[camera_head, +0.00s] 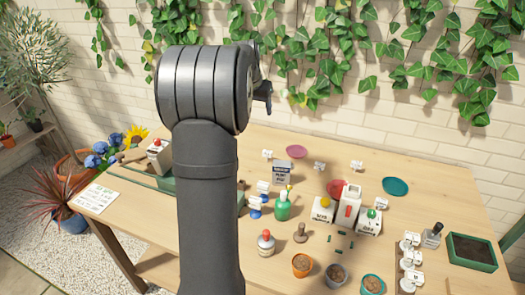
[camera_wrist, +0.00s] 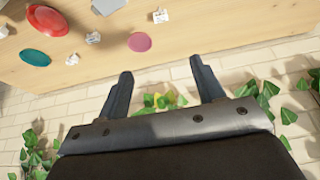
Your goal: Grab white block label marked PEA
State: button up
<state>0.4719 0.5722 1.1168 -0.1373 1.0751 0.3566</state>
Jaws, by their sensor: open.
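Several small white block labels stand on the table; their print is too small to read, so I cannot tell which says PEA. In the head view, three stand along the back: a left one (camera_head: 267,154), a middle one (camera_head: 319,166) and a right one (camera_head: 357,165). The wrist view also shows white blocks near a pink saucer (camera_wrist: 139,42): one block (camera_wrist: 160,16), a second (camera_wrist: 93,38) and a third (camera_wrist: 72,59). My gripper (camera_wrist: 160,68) is open and empty, apart from all blocks. In the head view my arm mostly hides it.
More white blocks (camera_head: 411,258) stand at the right, near a soil tray (camera_head: 472,252). White boxes (camera_head: 323,209), a green bottle (camera_head: 283,206) and small pots (camera_head: 302,265) crowd the middle and front. A teal saucer (camera_head: 395,187) lies back right. Ivy (camera_head: 325,50) hangs on the wall behind.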

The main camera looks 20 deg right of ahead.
send_near(267, 152)
jog(key=x, duration=0.4)
jog(key=shift+d+f, duration=0.2)
jog(key=shift+f, duration=0.1)
jog(key=shift+w+x, duration=0.2)
jog(key=shift+x, duration=2.8)
jog(key=shift+r, duration=0.15)
jog(key=c, duration=1.1)
